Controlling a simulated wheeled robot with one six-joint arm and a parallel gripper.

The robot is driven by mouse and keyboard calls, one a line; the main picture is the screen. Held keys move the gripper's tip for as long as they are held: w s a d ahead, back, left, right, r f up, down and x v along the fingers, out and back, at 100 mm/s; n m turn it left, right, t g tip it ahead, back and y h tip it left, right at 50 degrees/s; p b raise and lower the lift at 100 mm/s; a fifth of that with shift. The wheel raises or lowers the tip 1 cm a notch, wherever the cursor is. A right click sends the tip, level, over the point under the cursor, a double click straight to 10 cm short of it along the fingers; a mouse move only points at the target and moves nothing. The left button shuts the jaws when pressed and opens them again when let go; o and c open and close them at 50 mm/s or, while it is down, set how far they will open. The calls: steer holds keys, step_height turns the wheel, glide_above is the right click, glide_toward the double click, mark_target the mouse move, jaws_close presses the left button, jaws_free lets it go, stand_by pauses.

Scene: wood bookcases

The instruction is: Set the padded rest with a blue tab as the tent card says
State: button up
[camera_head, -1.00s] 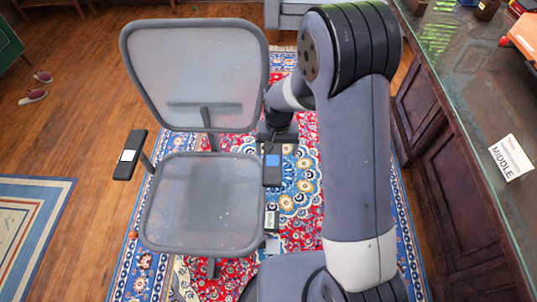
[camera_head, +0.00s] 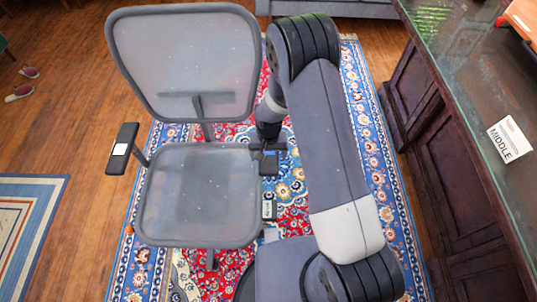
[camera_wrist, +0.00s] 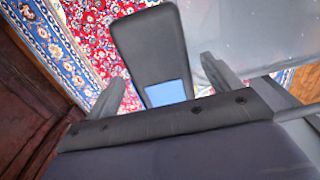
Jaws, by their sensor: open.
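The padded rest with a blue tab (camera_head: 269,168) is the dark armrest on the right side of the grey mesh chair (camera_head: 200,205). In the wrist view, the dark pad (camera_wrist: 150,42) lies between my open fingers, with its blue tab (camera_wrist: 165,93) near the palm. My gripper (camera_wrist: 163,70) appears apart from the pad on both sides; contact is unclear. In the head view my gripper (camera_head: 268,146) is at the pad's far end, partly hidden by my arm. The tent card (camera_head: 509,140) on the right-hand counter reads MIDDLE; its smaller print is unreadable.
The chair's left armrest (camera_head: 123,148) has a white tab. A small labelled part (camera_head: 268,209) shows below the blue-tab rest. The glass-topped wooden counter (camera_head: 465,100) runs along the right.

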steer(key=shift+c, duration=0.5)
steer(key=c, duration=1.3)
step_height(320, 180, up, 3)
steer(key=shift+f+p, duration=0.15)
steer(key=shift+p, duration=0.35)
steer(key=shift+r, duration=0.2)
steer(key=o, duration=1.4)
steer(key=shift+f, duration=0.1)
step_height(320, 180, up, 11)
steer(key=shift+f, duration=0.2)
